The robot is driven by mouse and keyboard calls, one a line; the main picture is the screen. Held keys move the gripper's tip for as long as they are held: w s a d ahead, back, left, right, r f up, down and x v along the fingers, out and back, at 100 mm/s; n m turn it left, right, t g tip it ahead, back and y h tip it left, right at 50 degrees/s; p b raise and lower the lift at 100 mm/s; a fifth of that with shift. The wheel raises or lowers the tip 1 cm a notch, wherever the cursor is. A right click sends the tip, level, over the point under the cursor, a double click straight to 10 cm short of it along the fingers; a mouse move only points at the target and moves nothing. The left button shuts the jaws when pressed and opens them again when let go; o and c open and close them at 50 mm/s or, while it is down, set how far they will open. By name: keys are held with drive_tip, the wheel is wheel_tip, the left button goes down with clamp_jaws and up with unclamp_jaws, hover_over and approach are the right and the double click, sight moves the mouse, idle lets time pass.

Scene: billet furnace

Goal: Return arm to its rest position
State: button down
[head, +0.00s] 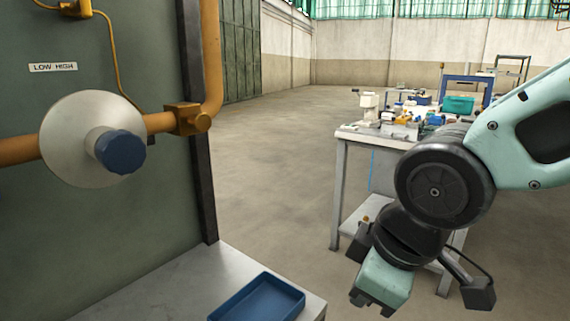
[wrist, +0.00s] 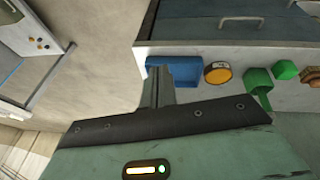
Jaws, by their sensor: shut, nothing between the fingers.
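My arm comes in from the right edge in the head view and bends down at a dark joint. My gripper (head: 373,305) is at its lower end, pointing down, in front of the workbench and right of the blue tray. In the wrist view, the grey fingers of my gripper (wrist: 157,86) are together with nothing between them. The gripper touches nothing that I can see.
At left is a green furnace panel (head: 100,235) with a blue knob (head: 121,152) and orange pipe (head: 165,122). A blue tray (head: 258,299) sits on a metal shelf. A cluttered workbench (head: 350,134) stands behind my arm. Open floor (head: 270,180) lies between.

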drive_tip(key=s+d+f+m+g+h, duration=0.1)
drive_tip(key=s+d+f+m+g, duration=0.3)
drive_tip(key=s, duration=0.6)
wheel_tip(320, 180, up, 12)
drive_tip(key=p, duration=1.3)
drive_tip(key=shift+t, duration=0.3)
drive_tip(key=shift+s+a, duration=0.1)
